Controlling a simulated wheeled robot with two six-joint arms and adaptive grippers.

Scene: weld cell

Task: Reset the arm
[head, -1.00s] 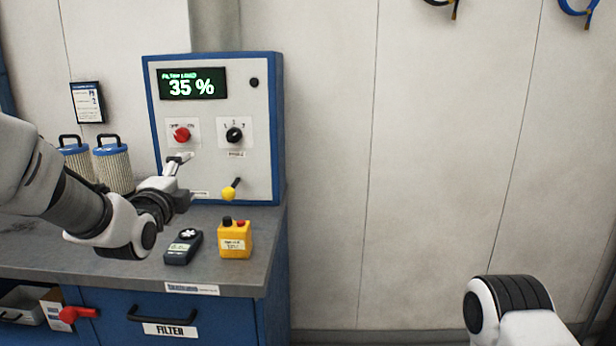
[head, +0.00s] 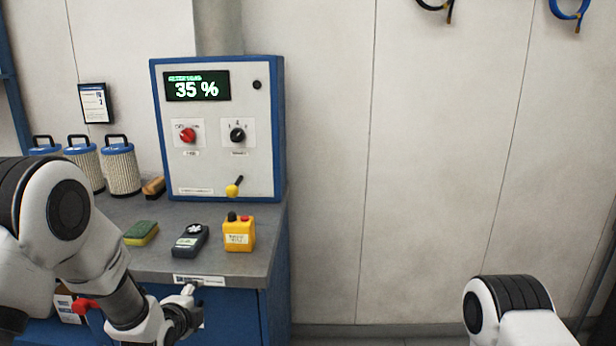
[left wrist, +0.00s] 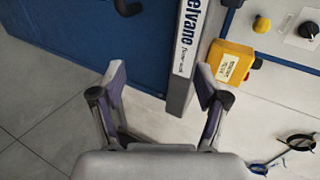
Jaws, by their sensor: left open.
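My left gripper (head: 192,292) is in front of the workbench's front edge, low in the head view. In the left wrist view its two fingers (left wrist: 160,85) are spread apart with nothing between them. The bench's front edge (left wrist: 187,60) and the blue cabinet front lie beyond the fingertips. My right arm shows only as a link at the lower right of the head view; its gripper is out of frame.
On the bench (head: 140,208) are a yellow box with buttons (head: 239,235), a dark handheld meter (head: 190,240), a sponge (head: 141,233), a brush (head: 153,187) and filter cartridges (head: 121,168). A control panel (head: 218,130) reads 35 %. The floor to the right is clear.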

